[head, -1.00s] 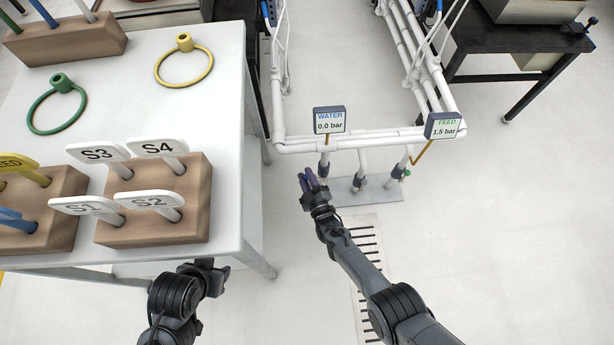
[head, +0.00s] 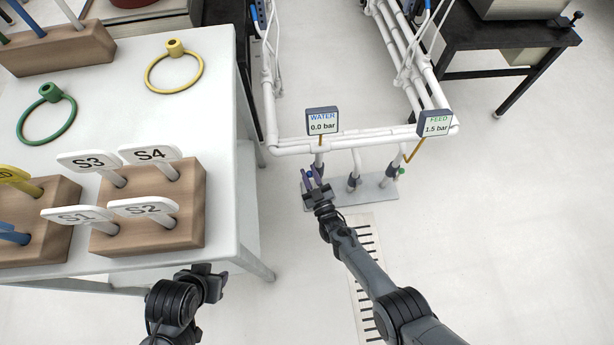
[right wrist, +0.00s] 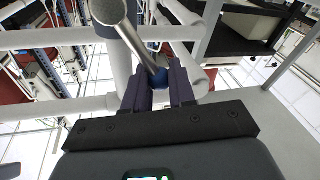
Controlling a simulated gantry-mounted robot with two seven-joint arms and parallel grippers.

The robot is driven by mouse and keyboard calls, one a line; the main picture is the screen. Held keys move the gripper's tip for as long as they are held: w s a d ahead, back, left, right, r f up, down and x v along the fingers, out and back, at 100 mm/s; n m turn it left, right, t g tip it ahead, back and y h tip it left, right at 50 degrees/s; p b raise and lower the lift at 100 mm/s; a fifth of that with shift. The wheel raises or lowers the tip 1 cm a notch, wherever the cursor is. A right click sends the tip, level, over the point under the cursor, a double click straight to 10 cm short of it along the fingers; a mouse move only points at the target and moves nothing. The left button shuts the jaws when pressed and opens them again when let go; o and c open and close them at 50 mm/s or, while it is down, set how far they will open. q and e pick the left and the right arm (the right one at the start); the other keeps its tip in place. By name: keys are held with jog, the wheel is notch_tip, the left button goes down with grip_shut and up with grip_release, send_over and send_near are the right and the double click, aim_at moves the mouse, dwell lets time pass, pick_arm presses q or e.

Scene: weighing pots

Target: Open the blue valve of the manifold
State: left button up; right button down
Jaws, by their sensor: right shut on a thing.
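The white-pipe manifold (head: 375,135) stands on the floor beyond the table, with three short pipes going down to a grey base plate (head: 378,192). My right gripper (head: 311,178) is at the leftmost short pipe. In the right wrist view my right gripper (right wrist: 158,88) is shut on the blue valve's handle (right wrist: 158,77), of which a small blue part shows between the dark fingers. A grey rod-like part (right wrist: 128,28) rises beside it. The rest of the handle is hidden. My left gripper (head: 215,276) is near the table's front edge; its jaws are unclear.
The water display (head: 322,121) reads 0.0 bar and the feed display (head: 435,124) reads 1.5 bar. A white table (head: 130,255) at left bears wooden blocks (head: 150,230) with labelled tags, plus green and yellow rings. A black table (head: 500,45) stands at upper right.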

jog(key=shift+d, duration=0.15)
jog(key=c, duration=1.4)
grip_release()
jog(key=shift+f, duration=0.1)
jog(key=o, duration=0.4)
jog(key=shift+w, duration=0.25)
